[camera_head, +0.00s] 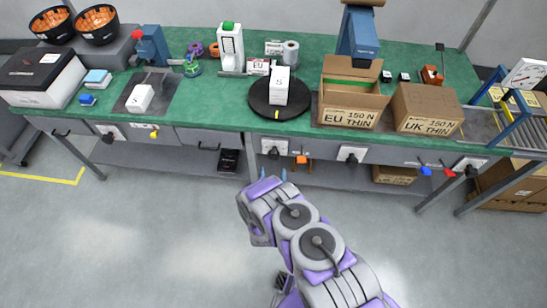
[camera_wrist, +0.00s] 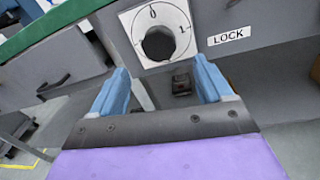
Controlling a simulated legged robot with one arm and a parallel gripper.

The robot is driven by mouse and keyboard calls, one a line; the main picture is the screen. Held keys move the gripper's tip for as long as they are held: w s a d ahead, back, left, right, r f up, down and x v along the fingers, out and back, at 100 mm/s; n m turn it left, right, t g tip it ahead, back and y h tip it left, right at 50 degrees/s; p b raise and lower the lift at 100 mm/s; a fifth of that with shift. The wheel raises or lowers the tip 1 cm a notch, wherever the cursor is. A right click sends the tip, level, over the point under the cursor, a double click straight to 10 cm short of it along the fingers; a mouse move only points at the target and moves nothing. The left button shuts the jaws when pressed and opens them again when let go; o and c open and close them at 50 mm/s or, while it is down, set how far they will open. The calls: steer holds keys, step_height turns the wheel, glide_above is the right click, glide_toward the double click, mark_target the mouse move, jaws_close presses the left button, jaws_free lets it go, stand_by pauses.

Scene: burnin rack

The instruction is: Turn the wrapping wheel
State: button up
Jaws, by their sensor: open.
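A black round turntable, which looks like the wrapping wheel (camera_head: 258,100), lies on the green worktop. A white box (camera_head: 279,85) stands upright on it, and a small yellow mark shows at its front rim. My gripper (camera_head: 267,172) is in front of and below the table edge, apart from the wheel. In the wrist view my gripper (camera_wrist: 162,82) has its blue fingers spread, with nothing held between them. Beyond the fingertips is a dark round knob (camera_wrist: 159,44) on a white plate marked 0 and 1. The wheel is not visible in the wrist view.
A LOCK label (camera_wrist: 229,36) is right of the knob. Grey drawers (camera_head: 210,139) run below the worktop (camera_head: 215,105). The floor in front is clear.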

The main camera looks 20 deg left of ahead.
mark_target(274, 158)
steer(key=b+x, duration=0.1)
steer(key=x, duration=0.8)
steer(key=c, duration=1)
steer(key=shift+s+m+b, duration=0.1)
steer(key=shift+m+b, duration=0.2)
steer(key=shift+m, duration=0.1)
